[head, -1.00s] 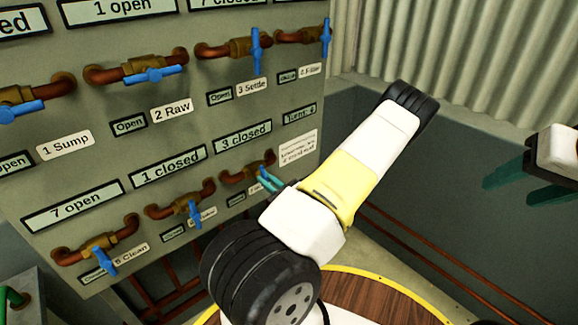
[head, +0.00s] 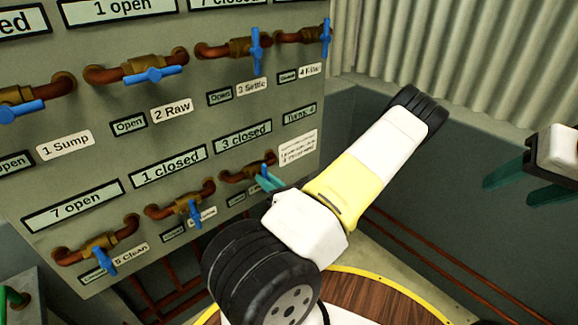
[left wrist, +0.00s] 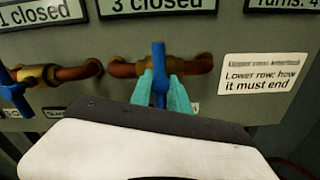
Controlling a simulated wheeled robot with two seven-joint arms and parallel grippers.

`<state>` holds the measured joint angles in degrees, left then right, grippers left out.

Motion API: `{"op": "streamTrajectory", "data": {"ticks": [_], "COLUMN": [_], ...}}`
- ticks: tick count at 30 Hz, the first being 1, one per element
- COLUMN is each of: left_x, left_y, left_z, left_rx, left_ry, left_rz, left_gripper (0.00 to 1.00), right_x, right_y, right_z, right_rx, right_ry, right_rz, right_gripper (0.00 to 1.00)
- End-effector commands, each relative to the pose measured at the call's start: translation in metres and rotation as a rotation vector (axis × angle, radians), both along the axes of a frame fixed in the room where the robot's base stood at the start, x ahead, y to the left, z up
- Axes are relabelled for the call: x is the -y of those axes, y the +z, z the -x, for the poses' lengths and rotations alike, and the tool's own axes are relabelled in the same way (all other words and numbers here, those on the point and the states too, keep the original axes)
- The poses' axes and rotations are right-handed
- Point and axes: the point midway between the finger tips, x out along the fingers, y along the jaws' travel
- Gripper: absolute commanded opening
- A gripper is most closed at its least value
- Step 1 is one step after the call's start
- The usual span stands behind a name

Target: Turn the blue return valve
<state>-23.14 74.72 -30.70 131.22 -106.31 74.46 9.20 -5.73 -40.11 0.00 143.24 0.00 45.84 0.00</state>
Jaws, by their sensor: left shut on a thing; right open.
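The blue valve handle (head: 264,170) in my left gripper is on the copper pipe at the right of the panel's lower row, below the "3 closed" sign. In the left wrist view the handle (left wrist: 158,58) stands upright, across the pipe. My left gripper (head: 268,182) has its teal fingers (left wrist: 162,92) shut on the handle's lower part, one on each side. Its own name label is hidden behind my gripper. My right gripper (head: 522,180) is open and empty at the right edge, away from the panel.
Other blue-handled valves fill the panel. The closest, below "1 closed", has a near-upright handle (head: 194,212). A notice (left wrist: 262,77) about the lower row and a "Turns: 4" sign (head: 299,114) are to the right. Floor pipes (head: 420,245) and a wooden round platform (head: 375,300) lie below.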

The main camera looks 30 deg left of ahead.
Motion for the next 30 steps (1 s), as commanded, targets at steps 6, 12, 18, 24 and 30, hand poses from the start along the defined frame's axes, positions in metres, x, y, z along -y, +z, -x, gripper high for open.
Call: {"op": "streamTrajectory", "data": {"ticks": [6,12,18,24,30], "left_x": [0.000,0.000,0.000,0.010,0.043], "left_y": [0.000,0.000,0.000,0.000,-0.001], "left_z": [0.000,0.000,0.000,0.003,0.016], "left_rx": [-0.004,-0.003,-0.002,-0.001,-0.002], "left_ry": [-0.001,-0.001,0.000,-0.003,-0.005], "left_rz": [-0.001,-0.002,-0.001,0.000,0.001], "left_gripper": [0.00,0.35,0.35,0.35,0.35], "right_x": [0.000,0.000,0.000,0.000,0.000], "right_y": [0.000,0.000,0.000,0.000,0.000], "right_z": [0.000,0.000,0.000,0.000,0.000], "right_rx": [0.000,0.000,0.000,0.000,0.000], "right_ry": [0.000,0.000,0.000,0.000,0.000], "right_rz": [0.000,0.000,0.000,0.000,0.000], "right_gripper": [0.56,0.56,0.56,0.56,0.56]}}
